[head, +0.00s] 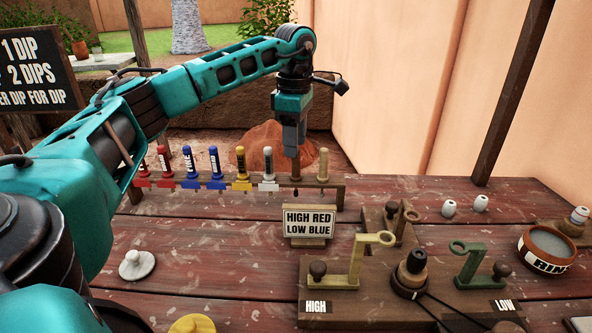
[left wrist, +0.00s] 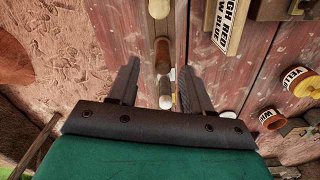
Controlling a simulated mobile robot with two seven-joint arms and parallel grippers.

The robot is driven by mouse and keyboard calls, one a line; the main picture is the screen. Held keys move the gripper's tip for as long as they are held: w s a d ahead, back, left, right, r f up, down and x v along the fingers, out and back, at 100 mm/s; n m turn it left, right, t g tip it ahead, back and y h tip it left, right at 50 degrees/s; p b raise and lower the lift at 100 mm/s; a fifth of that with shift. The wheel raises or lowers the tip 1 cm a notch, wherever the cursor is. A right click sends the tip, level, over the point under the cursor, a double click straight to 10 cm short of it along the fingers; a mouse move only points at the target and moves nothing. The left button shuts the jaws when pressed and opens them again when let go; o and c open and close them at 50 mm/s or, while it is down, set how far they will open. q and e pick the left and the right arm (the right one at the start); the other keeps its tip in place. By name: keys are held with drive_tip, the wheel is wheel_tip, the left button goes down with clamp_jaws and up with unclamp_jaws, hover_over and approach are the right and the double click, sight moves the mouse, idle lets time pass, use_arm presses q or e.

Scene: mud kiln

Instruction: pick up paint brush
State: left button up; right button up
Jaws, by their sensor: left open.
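Several paint brushes stand upright in a row in a low wooden rack (head: 338,195). They include red (head: 164,160), blue (head: 214,162), yellow (head: 241,163), white (head: 268,163), brown (head: 296,172) and tan (head: 323,164) handles. My left gripper (head: 294,150) points down directly above the brown brush. In the left wrist view its open fingers (left wrist: 159,66) lie either side of the row, with the brown handle (left wrist: 162,52) near the tips and the white handle (left wrist: 165,101) nearer the palm. No grip on a brush shows. My right gripper is not in view.
A sign reading "HIGH RED LOW BLUE" (head: 309,221) stands in front of the rack. A wooden fixture with HIGH and LOW labels (head: 377,303) lies nearer, a labelled bowl (head: 547,249) at right.

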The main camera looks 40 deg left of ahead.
sight(296, 176)
use_arm(q)
drive_tip(key=f, duration=0.3)
drive_tip(key=f+b, duration=0.1)
drive_tip(key=f, duration=0.2)
drive_tip(key=shift+s+d+f, duration=0.1)
drive_tip(key=shift+d+f, duration=0.1)
drive_tip(key=shift+f, duration=0.1)
clamp_jaws()
